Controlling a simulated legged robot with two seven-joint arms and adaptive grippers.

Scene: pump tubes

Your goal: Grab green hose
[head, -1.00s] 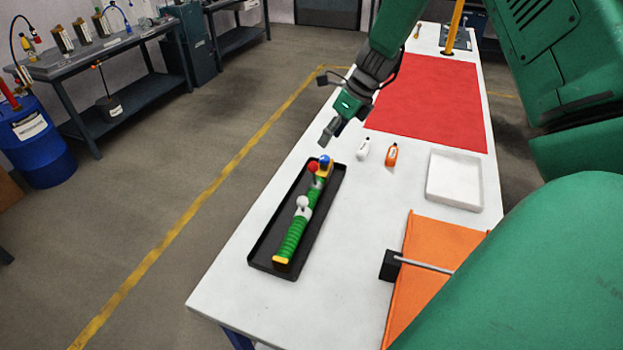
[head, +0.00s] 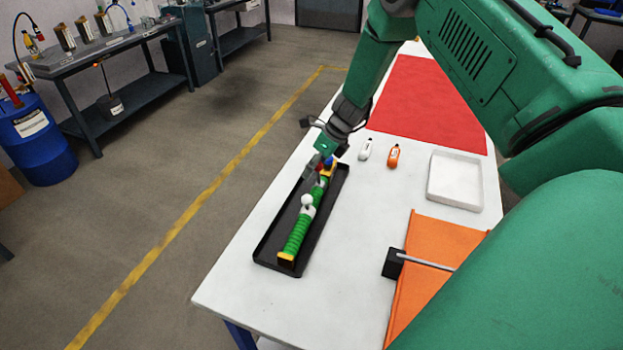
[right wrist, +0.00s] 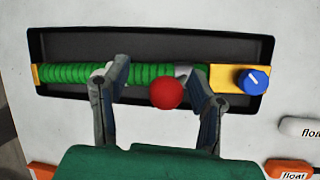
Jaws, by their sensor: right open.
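The green hose (head: 296,236) is ribbed and lies lengthwise in a black tray (head: 264,255) on the white table. In the right wrist view the hose (right wrist: 62,74) runs across the tray, with a red ball (right wrist: 166,93) and a blue knob (right wrist: 254,80) showing. My right gripper (head: 318,165) is over the far end of the hose. Its fingers (right wrist: 163,95) are spread apart either side of the red ball, and nothing is held. My left gripper is not in view.
The table's left edge is close to the black tray.

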